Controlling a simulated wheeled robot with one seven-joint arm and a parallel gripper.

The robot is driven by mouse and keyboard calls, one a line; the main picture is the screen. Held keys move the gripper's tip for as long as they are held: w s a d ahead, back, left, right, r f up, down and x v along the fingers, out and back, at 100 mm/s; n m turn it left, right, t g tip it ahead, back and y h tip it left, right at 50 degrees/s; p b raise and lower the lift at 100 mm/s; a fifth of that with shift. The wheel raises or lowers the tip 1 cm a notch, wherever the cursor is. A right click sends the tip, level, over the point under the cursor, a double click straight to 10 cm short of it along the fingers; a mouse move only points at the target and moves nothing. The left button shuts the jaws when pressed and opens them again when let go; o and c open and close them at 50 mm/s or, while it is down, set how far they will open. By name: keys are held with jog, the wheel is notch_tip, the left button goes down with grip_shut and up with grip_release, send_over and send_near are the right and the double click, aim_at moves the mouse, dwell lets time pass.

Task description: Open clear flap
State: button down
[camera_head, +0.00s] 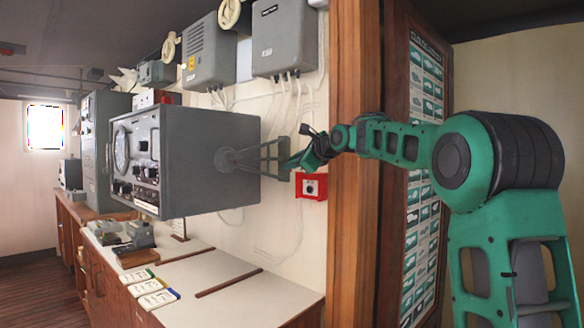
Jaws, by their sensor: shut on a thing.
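A small red box (311,186) with a pale front and a dark round spot at its centre is fixed to the white wall, just left of the wooden post. My gripper (298,163) reaches in from the right, just above the box's top edge. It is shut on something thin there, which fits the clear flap. The flap itself is too small and see-through to make out, and my fingers hide its upper part. How far the flap is raised I cannot tell.
A large grey radio cabinet (215,155) juts out left of the box, on a metal bracket (255,160). The wooden post (352,200) stands close on the right, beside a framed chart (420,190). The white counter (215,280) below has clear room.

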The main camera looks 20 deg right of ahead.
jog(key=c, duration=1.7)
grip_release()
jog(key=shift+w+d+f, duration=0.15)
jog(key=shift+d+f, duration=0.15)
jog(key=shift+d, duration=0.3)
jog(key=shift+w+d+f, duration=0.1)
jog(key=shift+d+f, duration=0.2)
jog(key=shift+d, duration=0.3)
jog(key=shift+o, duration=0.2)
jog(key=shift+r, duration=0.1)
jog(key=shift+s+r, duration=0.1)
jog(key=shift+s, duration=0.1)
jog(key=a+v, duration=0.2)
jog(key=v, duration=0.8)
jog(key=shift+s+d, duration=0.15)
jog(key=shift+d, duration=0.2)
